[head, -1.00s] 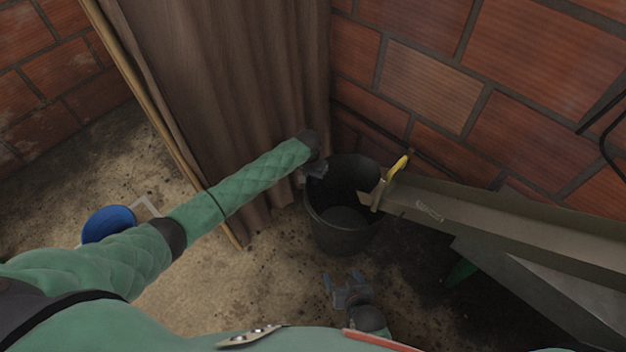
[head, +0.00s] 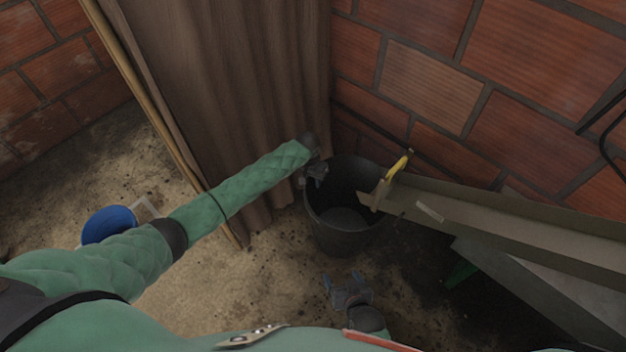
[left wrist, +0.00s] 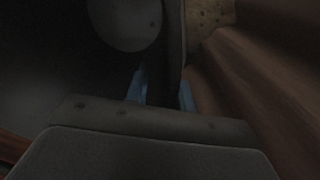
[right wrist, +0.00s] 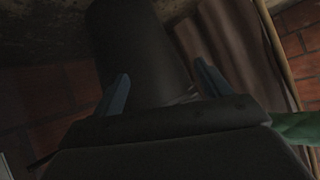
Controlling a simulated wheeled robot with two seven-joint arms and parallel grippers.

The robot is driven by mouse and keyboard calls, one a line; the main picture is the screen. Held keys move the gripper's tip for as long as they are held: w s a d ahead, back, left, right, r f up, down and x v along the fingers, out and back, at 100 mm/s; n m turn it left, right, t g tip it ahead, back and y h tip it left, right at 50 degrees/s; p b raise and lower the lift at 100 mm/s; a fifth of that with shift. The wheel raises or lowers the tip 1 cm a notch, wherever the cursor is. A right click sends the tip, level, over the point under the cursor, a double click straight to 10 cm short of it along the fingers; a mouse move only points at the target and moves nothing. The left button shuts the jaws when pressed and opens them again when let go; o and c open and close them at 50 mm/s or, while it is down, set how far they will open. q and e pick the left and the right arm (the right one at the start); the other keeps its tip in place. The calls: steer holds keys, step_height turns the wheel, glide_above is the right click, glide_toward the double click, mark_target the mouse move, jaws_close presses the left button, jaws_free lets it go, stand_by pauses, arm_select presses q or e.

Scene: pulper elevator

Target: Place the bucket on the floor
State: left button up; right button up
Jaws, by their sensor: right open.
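The dark grey bucket (head: 340,240) stands upright near the brick wall, under the end of the metal chute; whether its base touches the floor is unclear. Its outside also shows in the right wrist view (right wrist: 145,50). My left gripper (head: 320,172) is at the bucket's left rim. In the left wrist view, its fingers (left wrist: 162,95) lie on both sides of the bucket wall (left wrist: 168,50) and appear shut on it. My right gripper (head: 350,288) is open and empty, low in front of the bucket; its spread fingers (right wrist: 162,95) face the bucket, apart from it.
The metal chute (head: 480,217), with a yellow handle (head: 399,164) at its end, reaches over the bucket from the right. A brown curtain (head: 230,90) and wooden pole (head: 150,110) stand left. A blue round object (head: 108,224) lies far left. The floor (head: 215,280) in front is mostly clear.

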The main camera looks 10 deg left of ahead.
steer(key=shift+w, duration=0.1)
arm_select(q)
steer(key=shift+r, duration=0.65)
steer(key=shift+a+r, duration=0.1)
steer(key=shift+r, duration=0.75)
step_height(320, 180, up, 9)
steer(key=p, duration=0.1)
steer(key=shift+a+p, duration=0.35)
steer(key=shift+a, duration=0.1)
arm_select(e)
steer(key=s+f+g, duration=0.2)
steer(key=s+f, duration=0.2)
steer(key=s, duration=0.1)
steer(key=shift+s+d+f+g, duration=0.3)
steer(key=shift+s+d+f, duration=0.1)
